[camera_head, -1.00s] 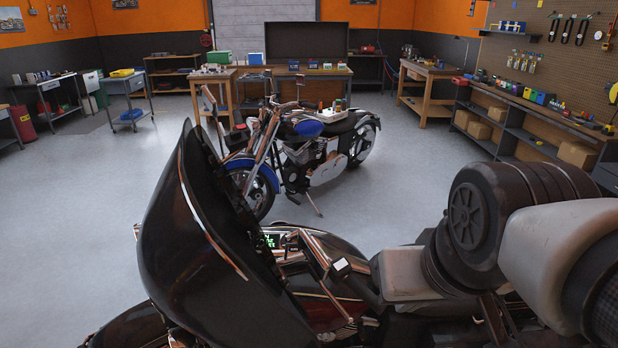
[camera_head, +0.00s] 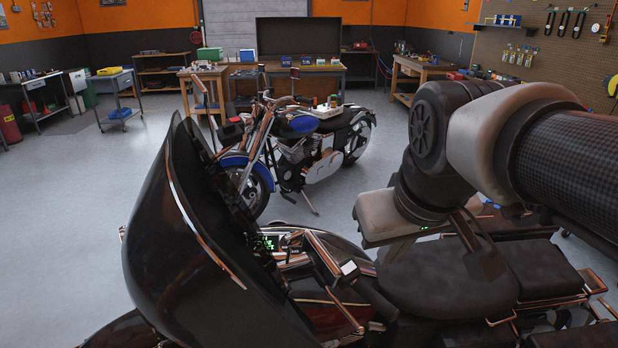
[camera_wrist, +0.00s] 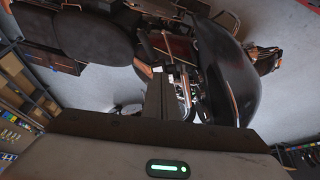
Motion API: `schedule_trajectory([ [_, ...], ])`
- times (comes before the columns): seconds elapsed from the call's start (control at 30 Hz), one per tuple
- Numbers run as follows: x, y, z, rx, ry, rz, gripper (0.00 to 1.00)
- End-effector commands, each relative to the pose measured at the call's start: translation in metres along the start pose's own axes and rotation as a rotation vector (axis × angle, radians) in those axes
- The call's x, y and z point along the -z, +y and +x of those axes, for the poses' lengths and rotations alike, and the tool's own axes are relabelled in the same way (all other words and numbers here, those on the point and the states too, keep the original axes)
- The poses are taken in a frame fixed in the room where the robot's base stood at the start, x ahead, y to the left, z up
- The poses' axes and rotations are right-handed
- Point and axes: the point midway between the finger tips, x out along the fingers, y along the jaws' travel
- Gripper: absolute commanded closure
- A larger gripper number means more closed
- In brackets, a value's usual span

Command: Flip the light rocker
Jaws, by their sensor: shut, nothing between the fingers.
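The black motorcycle (camera_head: 200,220) with the large fairing stands close in front of me. A dark switch housing (camera_head: 325,262) with a small pale square face sits on its near handlebar. The light rocker itself is too small to make out. In the wrist view the handlebar (camera_wrist: 183,88) lies just beyond my fingers, between the seat at left and the fairing at right. My gripper (camera_wrist: 168,82) is shut and empty, its dark fingers pointing toward the handlebar area. I cannot tell any contact.
The seat (camera_head: 440,280) lies below my arm. A blue motorcycle (camera_head: 300,150) stands behind on open grey floor. Workbenches (camera_head: 420,75) line the back, and a pegboard (camera_head: 545,40) hangs at right. The fairing rises as an obstacle left of the handlebar.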

Motion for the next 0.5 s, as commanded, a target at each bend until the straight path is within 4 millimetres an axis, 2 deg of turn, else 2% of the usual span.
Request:
schedule_trajectory([
  [0.03,0.006,-0.001,0.04,-0.003,-0.013,-0.058,1.0],
  [0.2,0.051,0.001,0.097,-0.013,-0.035,-0.246,1.0],
  [0.33,0.075,0.001,0.124,-0.015,-0.045,-0.34,1.0],
  [0.5,0.087,0.002,0.133,-0.016,-0.048,-0.384,1.0],
])
